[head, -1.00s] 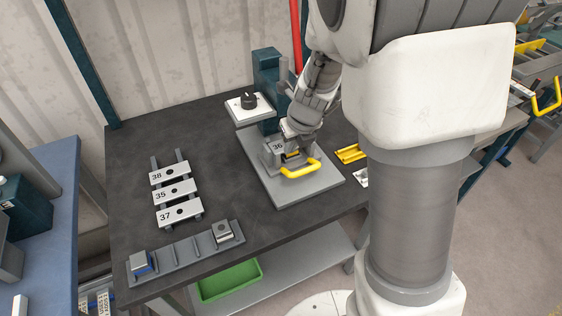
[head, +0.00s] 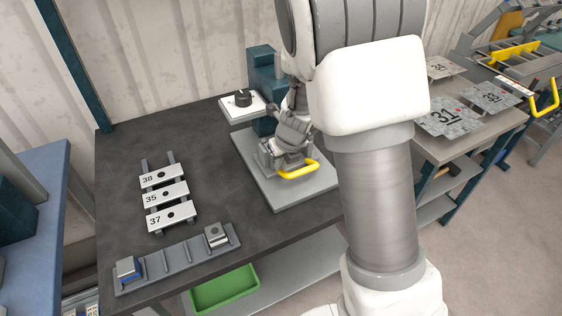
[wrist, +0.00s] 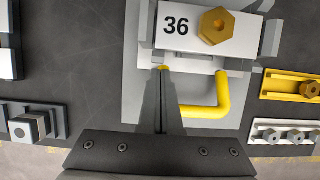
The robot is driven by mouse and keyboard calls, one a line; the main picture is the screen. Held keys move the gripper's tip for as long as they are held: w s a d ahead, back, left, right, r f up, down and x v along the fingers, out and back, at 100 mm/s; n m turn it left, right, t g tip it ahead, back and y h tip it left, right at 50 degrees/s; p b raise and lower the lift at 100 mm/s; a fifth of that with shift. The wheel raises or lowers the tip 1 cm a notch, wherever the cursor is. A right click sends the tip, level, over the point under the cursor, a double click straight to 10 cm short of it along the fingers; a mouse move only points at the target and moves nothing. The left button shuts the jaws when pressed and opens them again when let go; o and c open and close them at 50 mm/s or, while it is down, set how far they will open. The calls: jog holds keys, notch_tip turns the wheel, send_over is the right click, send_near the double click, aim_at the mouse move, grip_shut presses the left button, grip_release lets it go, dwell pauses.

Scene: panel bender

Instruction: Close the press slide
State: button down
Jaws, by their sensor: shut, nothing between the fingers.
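The press (head: 263,72) is a teal upright at the back of a grey base plate (head: 262,187). Its slide has a yellow handle (head: 300,171) at the front, also seen in the wrist view (wrist: 222,100). A pale plate marked 36 (wrist: 176,42) with a brass hex nut (wrist: 215,27) sits behind the handle. My gripper (wrist: 163,70) is shut and empty, its fingertips at the left end of the handle, overlapping it in view; I cannot tell if they touch. In the head view my wrist hides most of the slide.
Plates 38, 35 and 37 (head: 165,195) lie on a rack at left, with a slotted grey rail (head: 180,258) in front. A yellow channel piece (wrist: 290,87) lies to the right. Bare dark tabletop (head: 205,140) lies between.

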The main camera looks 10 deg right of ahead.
jog(key=shift+w+r+p, duration=0.15)
jog(key=shift+w+p, duration=0.1)
jog(key=shift+p, duration=0.1)
jog(key=w+p, duration=0.1)
jog(key=w+a+p, duration=0.1)
jog(key=w, duration=0.1)
jog(key=shift+r+p, duration=0.1)
jog(key=shift+p, duration=0.25)
jog(key=shift+w+a+f+p, duration=0.25)
jog(key=shift+w+p, duration=0.15)
jog(key=shift+w, duration=0.2)
jog(key=shift+r, duration=0.2)
